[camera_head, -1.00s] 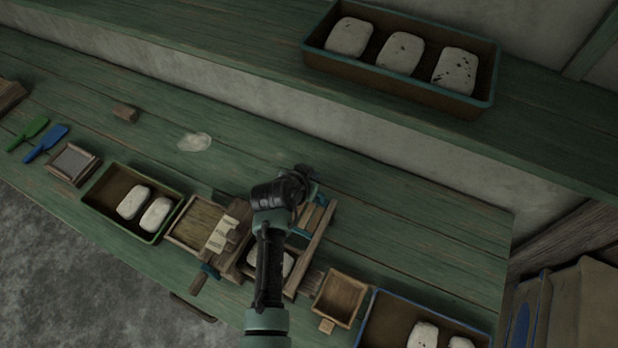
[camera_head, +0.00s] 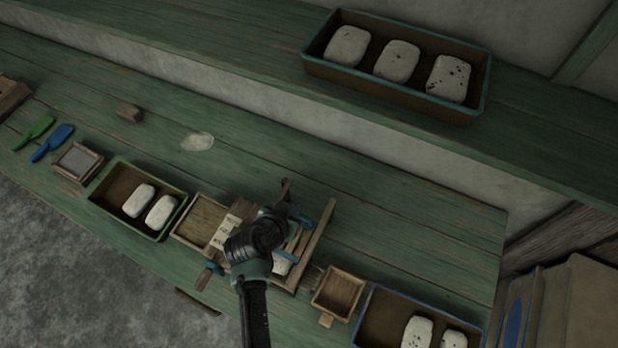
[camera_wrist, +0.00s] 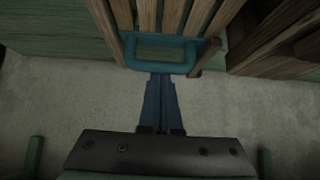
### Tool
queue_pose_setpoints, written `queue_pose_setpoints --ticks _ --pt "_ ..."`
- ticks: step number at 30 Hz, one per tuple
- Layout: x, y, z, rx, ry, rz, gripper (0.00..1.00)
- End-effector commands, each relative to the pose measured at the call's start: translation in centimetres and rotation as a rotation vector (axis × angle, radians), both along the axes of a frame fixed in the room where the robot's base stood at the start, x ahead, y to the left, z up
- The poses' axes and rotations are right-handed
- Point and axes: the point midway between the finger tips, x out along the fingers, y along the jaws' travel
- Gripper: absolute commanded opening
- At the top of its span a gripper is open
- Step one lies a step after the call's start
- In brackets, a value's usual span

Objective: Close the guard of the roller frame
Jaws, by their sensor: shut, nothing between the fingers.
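The roller frame (camera_head: 318,245) is a wooden frame on the green bench with raised side rails. Its guard (camera_head: 297,238) shows as wooden slats with blue parts, partly hidden by my wrist. A pale block (camera_head: 281,266) shows below the slats. In the wrist view, the guard's slats (camera_wrist: 172,16) run to a blue loop handle (camera_wrist: 161,54) at their end. My gripper (camera_wrist: 160,78) is shut and empty, its blue fingers at the handle's outer edge. I cannot tell whether they touch it. In the head view the fingertips are hidden.
A green-rimmed tray (camera_head: 110,175) with pale blocks and a shallow wooden tray (camera_head: 187,235) stand left of the frame. A small wooden box (camera_head: 338,290) and a blue-rimmed tray (camera_head: 375,300) stand right. The bench behind is mostly clear, below a raised shelf (camera_head: 220,60).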

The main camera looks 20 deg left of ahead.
Motion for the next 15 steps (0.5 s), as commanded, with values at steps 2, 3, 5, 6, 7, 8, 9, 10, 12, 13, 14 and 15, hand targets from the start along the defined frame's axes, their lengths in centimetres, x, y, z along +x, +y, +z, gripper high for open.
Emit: queue_pose_setpoints --ticks 2,3,5,6,7,8,9,10,12,13,14,15 --pt "-2.2 -0.1 -0.1 -0.003 0.005 0.002 0.0" --pt "-3.0 0.0 -0.1 -0.003 0.005 0.002 0.0" --pt "-4.1 0.0 -0.1 -0.003 0.004 0.002 0.0" --pt "-4.7 0.1 -0.1 -0.001 0.004 0.001 0.0" --pt "-5.0 0.1 -0.1 -0.001 0.004 0.001 0.0" --pt "-5.3 0.1 -0.1 -0.001 0.004 0.0 0.0" --pt "-5.6 0.1 -0.1 -0.001 0.003 -0.001 0.0" --pt "-5.7 0.1 -0.1 0.0 0.003 -0.001 0.0" --pt "-5.9 0.2 -0.1 0.001 0.003 -0.001 0.0" --pt "-5.9 0.2 -0.1 0.001 0.004 -0.001 0.0" --pt "-5.9 0.2 -0.1 0.001 0.004 -0.001 0.0" --pt "-5.9 0.2 -0.2 0.001 0.005 -0.001 0.0"
